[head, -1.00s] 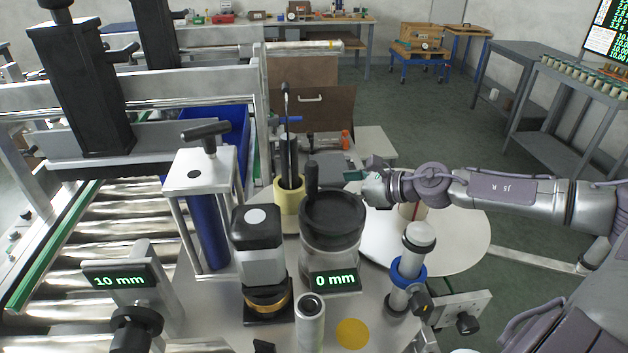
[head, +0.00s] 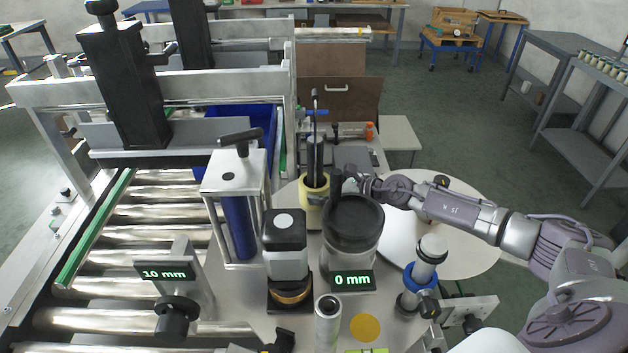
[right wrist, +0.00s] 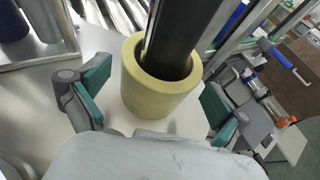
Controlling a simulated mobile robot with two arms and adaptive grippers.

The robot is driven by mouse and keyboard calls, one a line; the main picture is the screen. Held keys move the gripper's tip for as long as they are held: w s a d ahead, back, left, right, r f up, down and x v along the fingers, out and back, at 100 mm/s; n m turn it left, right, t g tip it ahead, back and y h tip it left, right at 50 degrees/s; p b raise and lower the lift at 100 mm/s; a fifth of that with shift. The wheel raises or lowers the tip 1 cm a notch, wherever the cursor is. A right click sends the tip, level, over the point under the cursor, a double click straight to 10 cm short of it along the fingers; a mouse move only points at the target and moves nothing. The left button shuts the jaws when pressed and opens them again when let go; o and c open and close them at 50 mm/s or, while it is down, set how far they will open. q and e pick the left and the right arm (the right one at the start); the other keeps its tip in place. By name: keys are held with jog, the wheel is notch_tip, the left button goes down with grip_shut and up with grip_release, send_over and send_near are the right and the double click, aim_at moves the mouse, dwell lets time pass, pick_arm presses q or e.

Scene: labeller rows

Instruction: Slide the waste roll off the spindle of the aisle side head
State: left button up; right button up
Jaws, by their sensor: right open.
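The waste roll (head: 314,191) is a pale yellow thick ring around a black upright spindle (head: 315,155), behind the machine head in the head view. In the right wrist view the roll (right wrist: 160,98) is large and central, with the black spindle (right wrist: 185,38) rising out of it. My left gripper is not in view.
A dark round-topped unit with a 0 mm display (head: 352,280) stands close in front of the gripper. A white round disc (head: 465,250) lies under my right forearm. A blue-banded post (head: 421,277) stands nearer. Rollers (head: 165,225) fill the left; open floor lies behind right.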

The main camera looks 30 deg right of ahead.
jog(key=shift+x, duration=1.65)
jog(key=shift+a, duration=0.1)
jog(key=c, duration=1)
jog(key=shift+r, duration=0.15)
